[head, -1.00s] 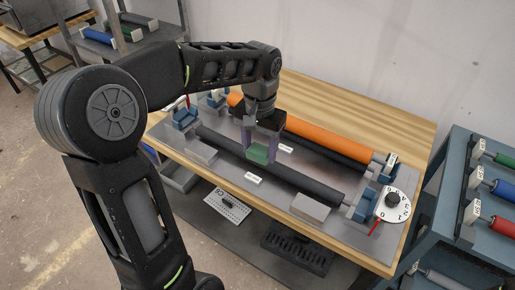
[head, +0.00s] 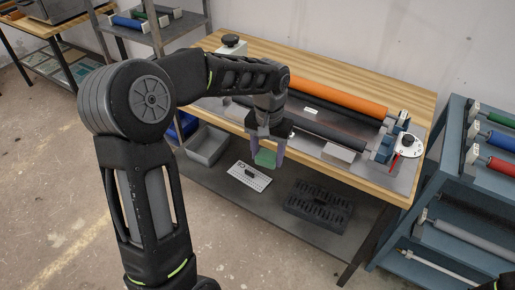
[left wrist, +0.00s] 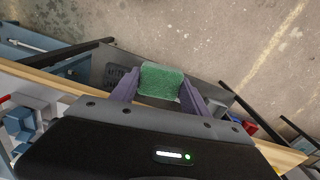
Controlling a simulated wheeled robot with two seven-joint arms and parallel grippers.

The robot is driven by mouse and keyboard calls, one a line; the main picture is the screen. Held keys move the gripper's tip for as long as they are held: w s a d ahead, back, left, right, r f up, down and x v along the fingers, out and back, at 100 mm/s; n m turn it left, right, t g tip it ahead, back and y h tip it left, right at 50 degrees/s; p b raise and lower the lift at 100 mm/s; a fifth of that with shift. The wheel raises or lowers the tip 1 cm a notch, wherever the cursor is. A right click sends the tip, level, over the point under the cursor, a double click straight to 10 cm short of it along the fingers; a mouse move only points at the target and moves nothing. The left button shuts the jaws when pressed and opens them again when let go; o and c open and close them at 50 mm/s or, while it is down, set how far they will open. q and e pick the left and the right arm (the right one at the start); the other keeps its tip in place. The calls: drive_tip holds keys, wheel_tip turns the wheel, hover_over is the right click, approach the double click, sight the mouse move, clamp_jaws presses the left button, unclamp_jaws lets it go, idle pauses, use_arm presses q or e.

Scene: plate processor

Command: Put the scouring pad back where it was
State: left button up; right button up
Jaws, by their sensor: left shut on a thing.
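The green scouring pad (head: 265,158) is held between the fingertips of my left gripper (head: 266,150). In the head view it hangs at the front edge of the wooden-topped table, in front of the black roller (head: 327,135). In the left wrist view the pad (left wrist: 161,82) sits between the two purple-grey fingers of the left gripper (left wrist: 160,90), with the lower shelf and floor behind it.
The lower shelf (head: 265,212) holds a grey bin (head: 206,147), a white perforated plate (head: 250,177) and a black slotted tray (head: 318,206). An orange roller (head: 335,97) and a dial (head: 405,147) are on the table. A blue roller rack (head: 460,170) stands at right.

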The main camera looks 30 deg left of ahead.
use_arm(q)
drive_tip(key=d+f+m, duration=0.1)
drive_tip(key=d+f, duration=0.4)
drive_tip(key=f, duration=0.3)
drive_tip(key=d+f+m, duration=0.1)
drive_tip(key=d+f, duration=0.4)
drive_tip(key=f, duration=0.3)
drive_tip(key=shift+d+f, duration=0.2)
drive_tip(key=shift+d, duration=0.15)
drive_tip(key=shift+a, duration=0.1)
